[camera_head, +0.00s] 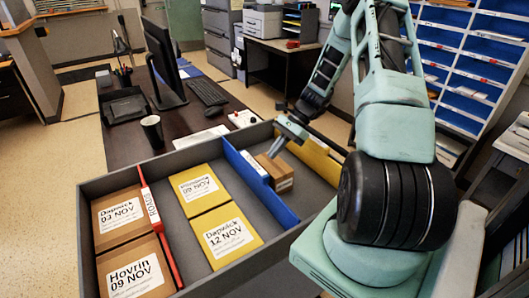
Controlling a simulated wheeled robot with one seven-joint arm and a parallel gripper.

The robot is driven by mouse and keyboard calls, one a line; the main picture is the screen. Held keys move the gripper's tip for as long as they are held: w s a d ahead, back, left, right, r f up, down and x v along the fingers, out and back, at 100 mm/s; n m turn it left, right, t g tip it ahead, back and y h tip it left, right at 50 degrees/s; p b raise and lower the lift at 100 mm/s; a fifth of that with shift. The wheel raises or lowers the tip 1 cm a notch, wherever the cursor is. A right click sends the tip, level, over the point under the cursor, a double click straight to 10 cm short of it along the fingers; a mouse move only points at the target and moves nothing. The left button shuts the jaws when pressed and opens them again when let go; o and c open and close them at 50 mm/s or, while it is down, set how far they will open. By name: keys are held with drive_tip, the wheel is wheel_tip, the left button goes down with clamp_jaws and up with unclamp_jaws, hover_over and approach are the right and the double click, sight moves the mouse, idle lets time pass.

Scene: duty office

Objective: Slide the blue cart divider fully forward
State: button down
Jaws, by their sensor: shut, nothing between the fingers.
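The blue divider (281,210) stands upright across the grey cart tray (183,163), right of the yellow envelopes. A white label is on its far part. My gripper (273,154) is shut and empty, pointing down over the tray just right of the blue divider's far part. It appears above the brown box (284,184) beside the divider; I cannot tell whether it touches either one.
A red divider (160,226) stands at left, with brown packages (136,272) beyond it. Two yellow envelopes (226,235) lie between the red and blue dividers. A yellow divider (318,163) stands at right. Bare tray floor shows beside the envelopes. A desk (131,147) adjoins behind.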

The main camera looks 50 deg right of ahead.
sight(253, 177)
drive_tip(key=a, duration=0.1)
drive_tip(key=a+p, duration=0.1)
drive_tip(key=shift+w+a, duration=0.55)
drive_tip(key=shift+a, duration=0.5)
drive_tip(key=w+a, duration=0.1)
drive_tip(key=a, duration=0.5)
drive_tip(key=shift+w+a, duration=0.25)
drive_tip(key=shift+w, duration=0.05)
drive_tip(key=shift+a, duration=0.1)
drive_tip(key=shift+p, duration=0.3)
